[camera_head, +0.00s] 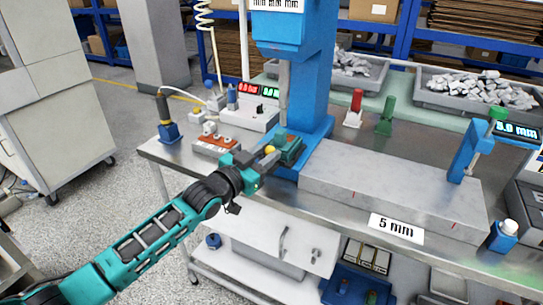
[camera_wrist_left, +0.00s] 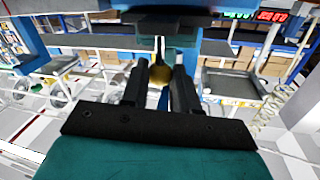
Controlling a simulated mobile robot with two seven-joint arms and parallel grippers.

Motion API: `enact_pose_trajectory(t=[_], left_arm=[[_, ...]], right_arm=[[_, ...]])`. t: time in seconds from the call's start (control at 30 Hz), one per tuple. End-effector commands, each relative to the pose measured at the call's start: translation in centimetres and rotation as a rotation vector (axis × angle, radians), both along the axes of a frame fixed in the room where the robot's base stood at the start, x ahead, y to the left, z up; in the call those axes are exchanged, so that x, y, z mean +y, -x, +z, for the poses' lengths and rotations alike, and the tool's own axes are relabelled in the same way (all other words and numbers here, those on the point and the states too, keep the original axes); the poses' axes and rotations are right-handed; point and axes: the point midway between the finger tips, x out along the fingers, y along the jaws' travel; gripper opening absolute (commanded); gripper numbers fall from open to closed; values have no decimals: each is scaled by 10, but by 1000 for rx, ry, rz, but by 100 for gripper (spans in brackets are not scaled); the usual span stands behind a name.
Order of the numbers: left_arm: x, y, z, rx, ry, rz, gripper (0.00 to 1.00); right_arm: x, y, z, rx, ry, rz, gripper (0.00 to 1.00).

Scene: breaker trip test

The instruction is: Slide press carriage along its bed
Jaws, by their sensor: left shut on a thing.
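The press carriage (camera_head: 288,147) is a dark green block on the blue base (camera_head: 319,131) of the press, beside the column. A yellow ball knob (camera_head: 270,149) sticks out on its near side. My left gripper (camera_head: 263,161) reaches in from the left and is shut on this knob. In the left wrist view the yellow knob (camera_wrist_left: 161,74) sits between the two dark fingers of my left gripper (camera_wrist_left: 161,82), which partly hide it. The carriage's far side and the bed beneath it are mostly hidden. My right gripper is out of view.
The press ram (camera_head: 283,92) hangs above and behind the carriage. A red-brown switch box (camera_head: 215,145) and a meter with red and green displays (camera_head: 250,105) stand left. A long grey block (camera_head: 390,185) fills the bench to the right, with a "5 mm" card (camera_head: 396,229) in front.

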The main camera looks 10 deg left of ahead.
Motion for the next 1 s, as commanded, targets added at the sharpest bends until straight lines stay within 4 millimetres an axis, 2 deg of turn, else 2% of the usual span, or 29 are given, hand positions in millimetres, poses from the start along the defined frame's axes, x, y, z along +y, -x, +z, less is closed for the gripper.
enact_pose_trajectory(t=[0.67, 0.7, 0.93, 1.0], left_arm=[[10, -3, 0, 1, -1, 4, 0], [10, -3, 0, 2, -2, 5, 32], [10, -3, 0, 1, -2, 3, 54], [9, -3, 0, 1, -2, 2, 54]], right_arm=[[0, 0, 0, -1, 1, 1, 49], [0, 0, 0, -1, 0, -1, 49], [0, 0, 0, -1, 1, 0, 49], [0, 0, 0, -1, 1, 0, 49]])
